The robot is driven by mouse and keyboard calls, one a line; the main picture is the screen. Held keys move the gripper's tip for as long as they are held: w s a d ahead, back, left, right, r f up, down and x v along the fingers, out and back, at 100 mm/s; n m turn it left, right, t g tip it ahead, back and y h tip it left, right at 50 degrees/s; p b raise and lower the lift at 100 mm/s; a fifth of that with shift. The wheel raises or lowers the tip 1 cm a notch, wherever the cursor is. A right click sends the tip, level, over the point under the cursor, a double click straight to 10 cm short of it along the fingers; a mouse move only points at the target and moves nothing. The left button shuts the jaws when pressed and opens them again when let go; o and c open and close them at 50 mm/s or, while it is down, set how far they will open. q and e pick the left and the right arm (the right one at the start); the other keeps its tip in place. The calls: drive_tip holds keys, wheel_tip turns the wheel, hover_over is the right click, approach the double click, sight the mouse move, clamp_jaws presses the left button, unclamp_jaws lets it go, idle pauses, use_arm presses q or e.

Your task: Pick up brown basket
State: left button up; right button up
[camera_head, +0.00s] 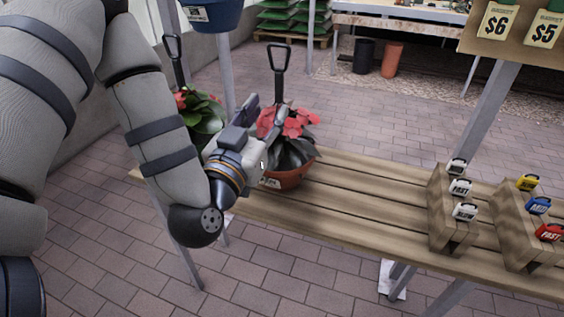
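The brown basket (296,178) stands on the wooden slatted table, with red flowers and dark leaves in it. Its dark upright handle (279,58) rises above the flowers and ends in a loop. My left gripper (265,112) is in front of the basket's left side and hides part of it. Its two fingers are spread apart near the lower handle, with no grip on it visible. I cannot tell whether the fingers touch the handle or flowers. My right gripper is out of view.
A second plant with red flowers (201,110) stands behind my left arm. A blue hanging pot (212,14) is above it. Wooden steps (449,222) with small coloured tags stand on the right of the table (365,200). The table between is clear.

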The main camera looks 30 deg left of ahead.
sight(278, 86)
use_arm(q)
drive_tip(key=x, duration=0.8)
drive_tip(key=shift+w+a+r, duration=0.25)
drive_tip(key=shift+a+r, duration=0.1)
drive_tip(key=shift+r, duration=0.05)
clamp_jaws()
drive_tip(key=shift+r, duration=0.15)
